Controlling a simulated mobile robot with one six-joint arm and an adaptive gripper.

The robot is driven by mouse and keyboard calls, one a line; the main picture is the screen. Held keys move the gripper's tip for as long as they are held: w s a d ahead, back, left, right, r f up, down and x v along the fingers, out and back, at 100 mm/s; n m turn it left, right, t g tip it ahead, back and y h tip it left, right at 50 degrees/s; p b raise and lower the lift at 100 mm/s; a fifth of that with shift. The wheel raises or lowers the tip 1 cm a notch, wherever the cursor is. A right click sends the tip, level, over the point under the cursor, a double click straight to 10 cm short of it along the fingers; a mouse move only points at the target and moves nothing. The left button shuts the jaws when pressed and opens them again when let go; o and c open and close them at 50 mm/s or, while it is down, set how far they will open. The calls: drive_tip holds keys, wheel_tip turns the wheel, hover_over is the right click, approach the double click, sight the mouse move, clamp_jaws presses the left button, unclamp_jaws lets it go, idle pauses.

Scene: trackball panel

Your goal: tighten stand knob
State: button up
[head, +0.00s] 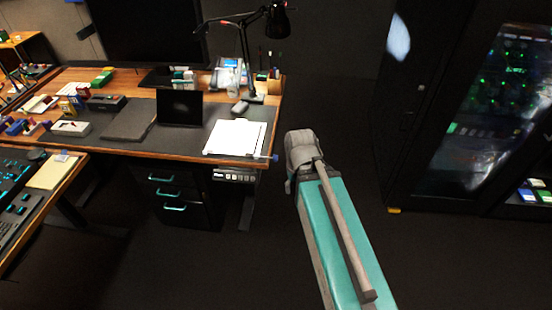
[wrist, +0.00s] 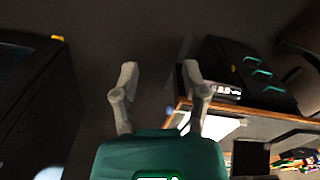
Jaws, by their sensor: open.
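A small blue knob (head: 275,157) sits at the front right corner of the desk, beside a white sheet or board (head: 236,137). I cannot tell for certain that it is the stand knob. In the wrist view a small blue spot (wrist: 169,112) shows by the desk corner, between my fingers and close to the right one. My gripper (wrist: 159,80) is open, its two grey fingers spread and nothing between them. The desk corner lies beyond the right finger. In the head view my arm reaches up toward the desk's right side, and the fingers are hidden there.
The desk (head: 180,153) carries a laptop (head: 180,108), a black lamp (head: 276,20) and a monitor. Black drawers (head: 172,192) stand beneath it. A dark cabinet (head: 440,110) is at the right. The floor between desk and cabinet is clear.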

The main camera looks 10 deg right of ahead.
drive_tip(key=shift+o, duration=1.3)
drive_tip(key=w+a+f+n+t+y+b, duration=0.1)
drive_tip(key=w+f+n+y+b, duration=0.55)
drive_tip(key=w+f+b, duration=0.85)
drive_tip(key=w+d+n+t+y+b, duration=0.2)
drive_tip(key=w+d+y+b, duration=0.3)
drive_tip(key=b, duration=0.5)
drive_tip(key=w+d+f+n+t+y+b, duration=0.1)
drive_tip(key=w+d+n+t+y+b, duration=0.1)
drive_tip(key=w+d+y+b, duration=0.3)
drive_tip(key=d+n+b, duration=0.1)
drive_tip(key=d+b, duration=0.2)
drive_tip(key=b, duration=0.1)
drive_tip(key=shift+y+b, duration=0.35)
drive_tip(key=shift+a, duration=0.15)
